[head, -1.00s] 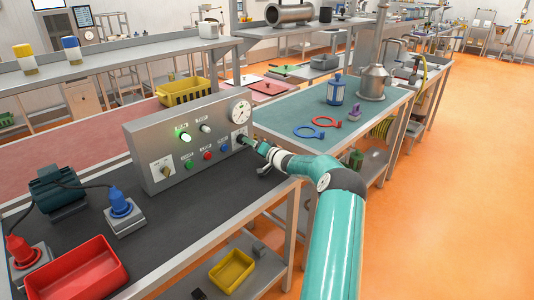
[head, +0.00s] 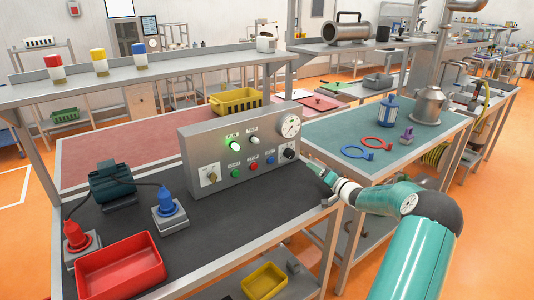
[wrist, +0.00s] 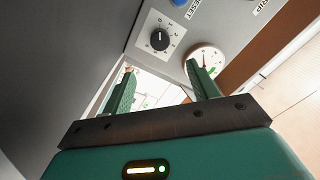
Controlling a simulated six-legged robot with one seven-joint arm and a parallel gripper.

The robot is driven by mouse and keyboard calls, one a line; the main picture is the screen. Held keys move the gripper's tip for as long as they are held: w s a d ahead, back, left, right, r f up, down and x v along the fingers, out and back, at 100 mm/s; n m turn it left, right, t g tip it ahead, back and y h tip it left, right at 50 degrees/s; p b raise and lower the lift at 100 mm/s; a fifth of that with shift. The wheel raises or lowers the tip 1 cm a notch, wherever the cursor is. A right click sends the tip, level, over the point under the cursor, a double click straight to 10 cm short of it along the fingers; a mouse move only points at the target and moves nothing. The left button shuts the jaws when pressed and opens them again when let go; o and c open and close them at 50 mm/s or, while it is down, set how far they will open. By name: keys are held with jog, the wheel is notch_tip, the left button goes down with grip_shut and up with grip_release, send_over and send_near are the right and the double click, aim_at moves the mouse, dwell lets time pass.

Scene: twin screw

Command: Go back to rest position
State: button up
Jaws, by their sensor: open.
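My gripper (head: 318,168) is at the right end of the grey control panel (head: 222,158), a little apart from it. In the wrist view my gripper (wrist: 160,85) has its two green fingers spread with nothing between them. A black rotary knob (wrist: 159,40) on a white plate and a round gauge (wrist: 206,62) show beyond the fingers. The same knob (head: 289,153) is at the panel's right end in the head view, below the gauge (head: 291,125). A green lamp (head: 232,143) on the panel is lit.
A red bin (head: 122,268), a blue plug (head: 167,200) and a red plug (head: 75,235) are on the dark bench. A yellow crate (head: 237,101) stands behind the panel. The teal table (head: 335,128) to the right holds red and blue rings. Orange floor (head: 500,220) is clear at right.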

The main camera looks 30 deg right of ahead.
jog(key=w+a+r+n+g+y, duration=0.2)
jog(key=a+r+y, duration=0.1)
jog(key=a, duration=0.6)
jog(key=w+a+r+n+g+y, duration=0.2)
jog(key=a+n, duration=0.1)
jog(key=a, duration=0.6)
jog(key=s+a+r+n+g, duration=0.1)
jog(key=s+a+r+g, duration=0.15)
jog(key=a, duration=0.55)
jog(key=s+a+r+n+g, duration=0.1)
jog(key=s+a+n+g, duration=0.15)
jog(key=a, duration=0.55)
jog(key=s+a+r+g, duration=0.2)
jog(key=s+a, duration=0.2)
jog(key=a, duration=0.4)
jog(key=s+a+r+h, duration=0.1)
jog(key=s+a+h, duration=0.1)
jog(key=s, duration=0.6)
jog(key=s+a+r+g+h, duration=0.1)
jog(key=s+a, duration=0.3)
jog(key=s, duration=0.5)
jog(key=s+a+r+h, duration=0.1)
jog(key=s+a+h, duration=0.1)
jog(key=s, duration=0.6)
jog(key=shift+s+a+r+n+h, duration=0.2)
jog(key=shift+a+r+n+h, duration=0.15)
jog(key=shift+a+r, duration=0.1)
